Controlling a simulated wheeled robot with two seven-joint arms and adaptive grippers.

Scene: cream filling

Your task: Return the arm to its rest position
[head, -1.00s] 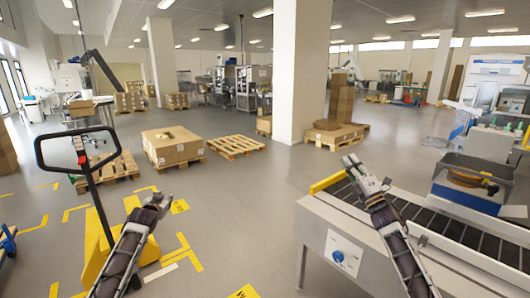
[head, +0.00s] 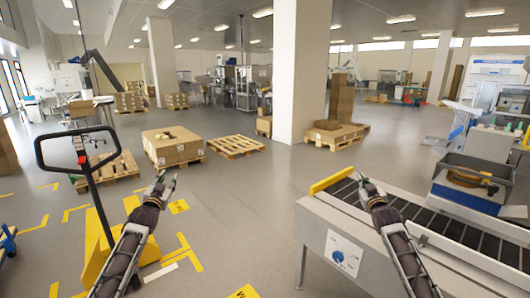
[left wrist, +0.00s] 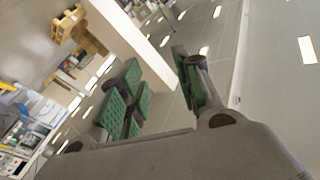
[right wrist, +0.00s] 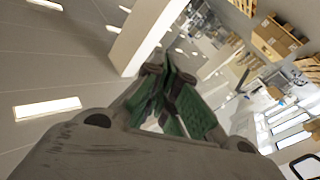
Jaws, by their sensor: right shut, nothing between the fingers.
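My left gripper (head: 166,182) is raised in front of the open floor, to the right of the pallet truck, with its fingers pointing up and away. In the left wrist view its green-padded fingers (left wrist: 160,88) stand apart with nothing between them. My right gripper (head: 366,184) is held up over the near left end of the roller conveyor. In the right wrist view its green-padded fingers (right wrist: 168,90) are together and hold nothing.
The conveyor (head: 415,222) fills the right foreground, with a grey bin (head: 470,180) on it. A yellow pallet truck (head: 95,235) stands at the left. A boxed pallet (head: 172,147), an empty pallet (head: 235,146) and a white pillar (head: 299,75) are further back. The floor between is clear.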

